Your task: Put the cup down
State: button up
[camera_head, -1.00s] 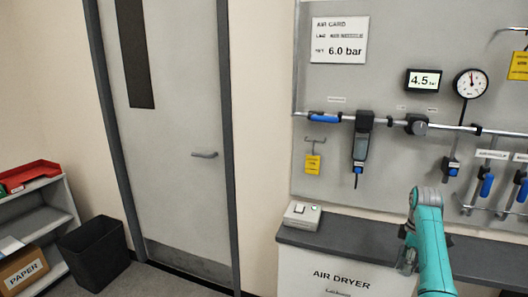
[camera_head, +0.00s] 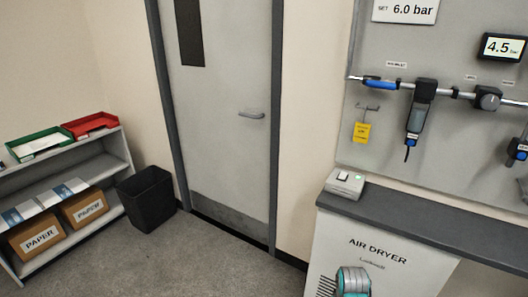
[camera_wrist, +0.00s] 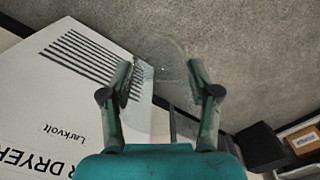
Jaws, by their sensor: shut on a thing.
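A clear, see-through cup (camera_wrist: 165,58) shows faintly in the wrist view, between my fingertips. My gripper (camera_wrist: 162,74) is shut on it, one finger on each side. The cup is held over open space, with the grey floor and the side of the air dryer behind it. Its outline is faint, and its tilt and any contents cannot be told. In the head view only a teal part of my arm shows at the bottom edge; the gripper and cup are out of that picture.
The air dryer's dark top (camera_head: 430,230) carries a small grey box (camera_head: 344,183) at its left end and is otherwise clear where seen. A black bin (camera_head: 148,200) stands left of the door (camera_head: 228,130). A shelf unit (camera_head: 70,173) holds trays and boxes. Open floor (camera_head: 200,262) lies between.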

jog(key=s+a+f+m, duration=0.1)
jog(key=s+a+f, duration=0.2)
jog(key=s+a, duration=0.1)
jog(key=shift+s+a+m, duration=0.3)
jog(key=shift+s+a, duration=0.1)
jog(key=shift+s, duration=0.1)
